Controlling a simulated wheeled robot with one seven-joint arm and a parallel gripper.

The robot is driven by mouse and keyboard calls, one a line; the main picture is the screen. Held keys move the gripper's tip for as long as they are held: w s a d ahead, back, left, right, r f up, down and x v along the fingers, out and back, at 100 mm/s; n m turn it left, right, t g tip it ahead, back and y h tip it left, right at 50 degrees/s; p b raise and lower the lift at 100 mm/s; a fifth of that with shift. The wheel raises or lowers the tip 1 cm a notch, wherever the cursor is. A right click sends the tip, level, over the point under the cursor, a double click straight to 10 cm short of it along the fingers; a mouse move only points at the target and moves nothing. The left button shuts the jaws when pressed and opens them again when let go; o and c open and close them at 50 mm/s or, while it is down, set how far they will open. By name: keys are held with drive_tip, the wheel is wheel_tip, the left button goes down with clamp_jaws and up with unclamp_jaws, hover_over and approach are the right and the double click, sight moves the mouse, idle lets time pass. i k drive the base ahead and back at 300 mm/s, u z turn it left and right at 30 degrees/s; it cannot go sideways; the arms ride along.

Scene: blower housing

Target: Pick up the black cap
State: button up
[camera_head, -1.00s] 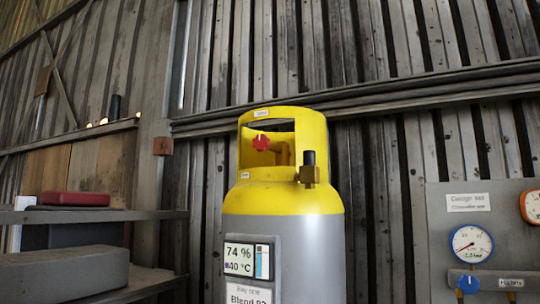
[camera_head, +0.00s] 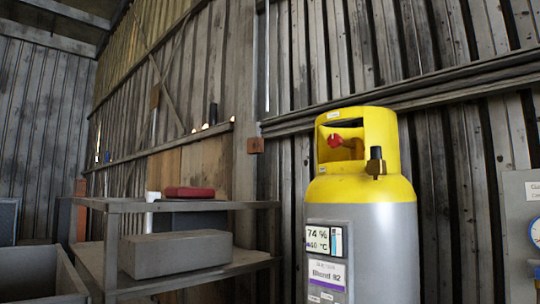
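A small black cap (camera_head: 376,153) sits upright on a brass valve (camera_head: 376,169) at the front right of the cylinder's yellow collar. The cylinder (camera_head: 382,240) is grey with a yellow top and stands upright. A second dark upright piece (camera_head: 213,114) stands on the wall ledge at the left; I cannot tell what it is. My gripper is not in view.
A metal shelf unit (camera_head: 258,205) stands left of the cylinder. It holds a red case (camera_head: 190,192) on top and a grey box (camera_head: 175,255) below. A grey bin (camera_head: 38,275) is at the lower left. A panel (camera_head: 522,215) shows at the right edge.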

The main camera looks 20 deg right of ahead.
sight(376, 153)
drive_tip(key=u, duration=0.4)
drive_tip(key=i, duration=1.1)
drive_tip(key=z, duration=2)
